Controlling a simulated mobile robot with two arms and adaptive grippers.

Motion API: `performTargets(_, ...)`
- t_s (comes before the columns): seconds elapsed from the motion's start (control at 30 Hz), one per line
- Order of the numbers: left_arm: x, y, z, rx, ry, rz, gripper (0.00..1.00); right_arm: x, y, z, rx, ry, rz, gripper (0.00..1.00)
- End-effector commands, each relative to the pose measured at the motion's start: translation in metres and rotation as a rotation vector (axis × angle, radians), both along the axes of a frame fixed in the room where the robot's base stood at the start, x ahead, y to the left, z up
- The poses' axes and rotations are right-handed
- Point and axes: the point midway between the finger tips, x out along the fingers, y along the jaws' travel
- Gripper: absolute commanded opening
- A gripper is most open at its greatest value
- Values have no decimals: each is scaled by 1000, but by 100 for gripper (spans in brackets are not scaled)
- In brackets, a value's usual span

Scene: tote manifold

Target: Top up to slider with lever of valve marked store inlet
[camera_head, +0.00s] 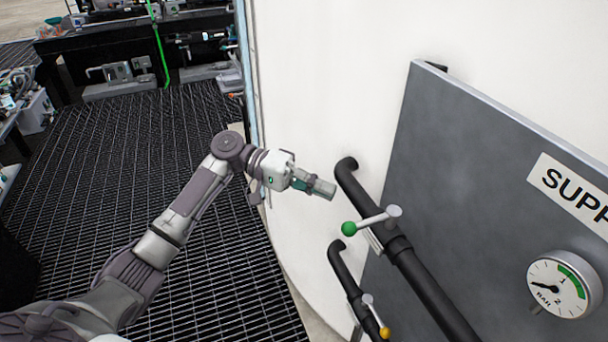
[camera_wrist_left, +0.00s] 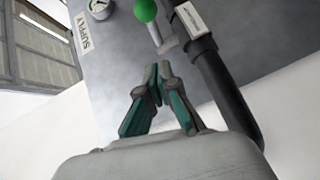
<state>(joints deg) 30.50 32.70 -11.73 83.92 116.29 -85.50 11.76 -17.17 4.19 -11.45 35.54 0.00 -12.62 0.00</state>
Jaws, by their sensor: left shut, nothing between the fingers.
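A valve lever with a green ball knob (camera_head: 349,228) sits on the upper black pipe (camera_head: 420,275) in front of the grey panel. The same green knob (camera_wrist_left: 145,10) shows at the top of the left wrist view, beside a small white label (camera_wrist_left: 192,18) whose text I cannot read. A lower valve lever has a yellow knob (camera_head: 385,332). A gauge marked BAR (camera_head: 564,284) is on the panel, its scale partly green. My left gripper (camera_head: 330,190) is shut and empty, left of the upper pipe's bend and apart from the green knob. My right gripper is out of view.
The grey panel (camera_head: 450,150) carries a white sign, partly cut off, reading "SUPP"; the wrist view shows it as SUPPLY (camera_wrist_left: 83,32). A white curved tank wall (camera_head: 320,80) stands behind. Dark grated floor (camera_head: 110,190) lies open at left, with equipment at the back.

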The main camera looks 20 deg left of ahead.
Motion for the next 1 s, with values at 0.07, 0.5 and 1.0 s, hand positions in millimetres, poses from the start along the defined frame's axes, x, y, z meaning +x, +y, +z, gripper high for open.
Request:
performTargets(0.07,0,-18,2,-2,1,-2,0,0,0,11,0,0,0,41)
performTargets(0.5,-27,-57,-11,0,1,1,0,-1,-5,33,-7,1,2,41)
performTargets(1.0,-27,-62,-12,1,0,9,0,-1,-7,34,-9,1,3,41)
